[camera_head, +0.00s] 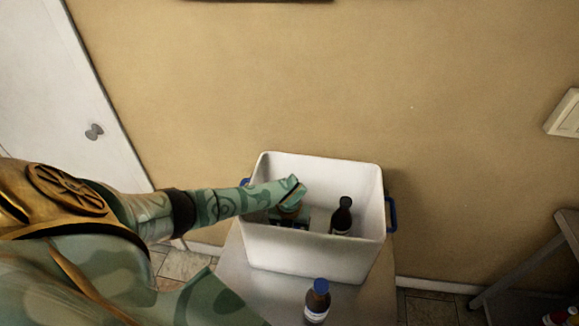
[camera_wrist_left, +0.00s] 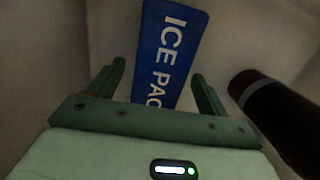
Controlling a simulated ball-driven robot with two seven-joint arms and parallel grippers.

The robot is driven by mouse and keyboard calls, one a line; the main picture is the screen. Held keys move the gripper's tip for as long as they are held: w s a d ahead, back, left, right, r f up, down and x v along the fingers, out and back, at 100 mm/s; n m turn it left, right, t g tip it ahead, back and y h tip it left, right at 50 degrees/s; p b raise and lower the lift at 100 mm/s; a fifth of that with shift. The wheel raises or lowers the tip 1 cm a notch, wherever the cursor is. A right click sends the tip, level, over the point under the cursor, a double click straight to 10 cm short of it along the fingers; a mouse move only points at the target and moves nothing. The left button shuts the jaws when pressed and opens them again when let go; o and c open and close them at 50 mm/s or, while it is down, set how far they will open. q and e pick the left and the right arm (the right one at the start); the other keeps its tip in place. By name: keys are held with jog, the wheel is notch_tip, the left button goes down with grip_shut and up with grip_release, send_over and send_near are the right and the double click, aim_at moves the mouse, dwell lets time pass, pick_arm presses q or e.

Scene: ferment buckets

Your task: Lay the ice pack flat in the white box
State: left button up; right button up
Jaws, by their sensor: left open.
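The white box (camera_head: 300,252) stands on a light surface against the wall, open at the top. My left arm reaches over its left side, and my left gripper (camera_head: 290,222) points down inside it. In the left wrist view the gripper (camera_wrist_left: 157,76) is open, its fingers apart. The blue ice pack (camera_wrist_left: 172,45), with white "ICE PACK" lettering partly cut off, is inside the box, its printed face toward the camera. It lies beyond and between the fingers, its near end hidden by the gripper. No grip on it shows. In the head view my gripper mostly hides it.
A dark bottle (camera_head: 342,217) stands in the right part of the box; it also shows in the left wrist view (camera_wrist_left: 272,112), right of the fingers. A brown bottle with a blue cap (camera_head: 317,302) stands in front of the box. A blue handle (camera_head: 392,214) is on the box's right side.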

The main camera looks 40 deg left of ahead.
pick_arm(q)
notch_tip(320, 180, up, 11)
jog(key=s+p, duration=0.1)
jog(key=shift+d+p, duration=0.3)
jog(key=shift+d, duration=0.05)
jog(key=shift+s, duration=0.1)
